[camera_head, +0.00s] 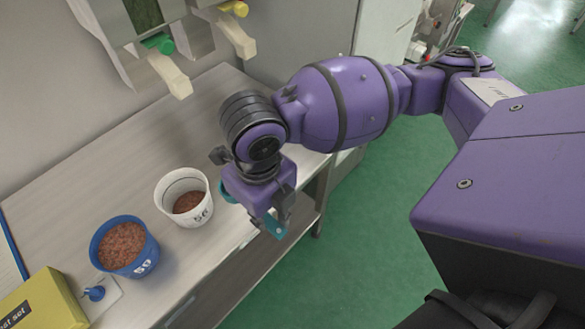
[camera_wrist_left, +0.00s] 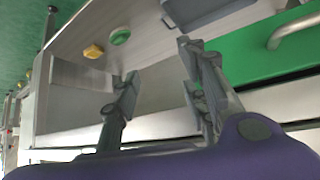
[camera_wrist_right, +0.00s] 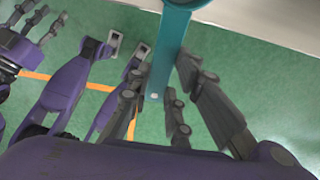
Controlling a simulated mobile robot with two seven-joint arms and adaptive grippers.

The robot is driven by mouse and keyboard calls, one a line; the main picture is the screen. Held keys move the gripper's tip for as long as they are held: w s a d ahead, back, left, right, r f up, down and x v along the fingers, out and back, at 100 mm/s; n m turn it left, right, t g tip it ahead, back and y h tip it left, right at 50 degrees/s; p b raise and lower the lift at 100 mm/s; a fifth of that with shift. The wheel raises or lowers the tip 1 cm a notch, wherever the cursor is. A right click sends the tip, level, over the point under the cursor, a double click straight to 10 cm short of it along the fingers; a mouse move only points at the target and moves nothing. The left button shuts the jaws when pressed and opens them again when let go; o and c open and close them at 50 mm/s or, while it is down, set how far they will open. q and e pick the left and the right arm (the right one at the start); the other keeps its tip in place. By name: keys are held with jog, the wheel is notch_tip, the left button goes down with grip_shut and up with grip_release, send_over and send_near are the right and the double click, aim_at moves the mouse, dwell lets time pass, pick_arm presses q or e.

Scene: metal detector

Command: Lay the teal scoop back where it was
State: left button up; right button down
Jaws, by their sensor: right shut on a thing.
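My right gripper (camera_head: 270,208) is shut on the handle of the teal scoop (camera_head: 275,226), over the front edge of the counter, just right of the white cup. A teal piece shows on the gripper's far side, beside the cup; most of the scoop there is hidden. In the right wrist view, the scoop's handle (camera_wrist_right: 168,55) runs between the fingers of my right gripper (camera_wrist_right: 160,97), with its round end cut off at the top. In the left wrist view, my left gripper (camera_wrist_left: 158,68) is open and empty. It is not visible in the head view.
The counter (camera_head: 130,160) holds a white cup (camera_head: 172,181) and a blue cup (camera_head: 149,258), both with brown grains. A yellow box (camera_head: 45,305) and small blue knob (camera_head: 95,293) lie at lower left. Dispenser spouts (camera_head: 170,75) hang above. Counter room is clear behind the cups.

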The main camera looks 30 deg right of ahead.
jog(key=w+d+f, duration=0.1)
jog(key=w+f, duration=0.1)
jog(key=w, duration=0.1)
jog(key=w+d+f, duration=0.2)
jog(key=w+f, duration=0.1)
jog(key=w, duration=0.1)
jog(key=w+d+f, duration=0.1)
jog(key=w+f, duration=0.2)
jog(key=w, duration=0.1)
jog(key=shift+w+d+f, duration=0.2)
jog(key=shift+w+d, duration=0.05)
jog(key=shift+d, duration=0.15)
jog(key=shift+w+d+f+b, duration=0.3)
jog(key=shift+w+f, duration=0.25)
jog(key=shift+f, duration=1.8)
jog(key=c, duration=1.6)
grip_release()
jog(key=shift+r, duration=0.1)
notch_tip(320, 180, up, 12)
jog(key=shift+r, duration=0.15)
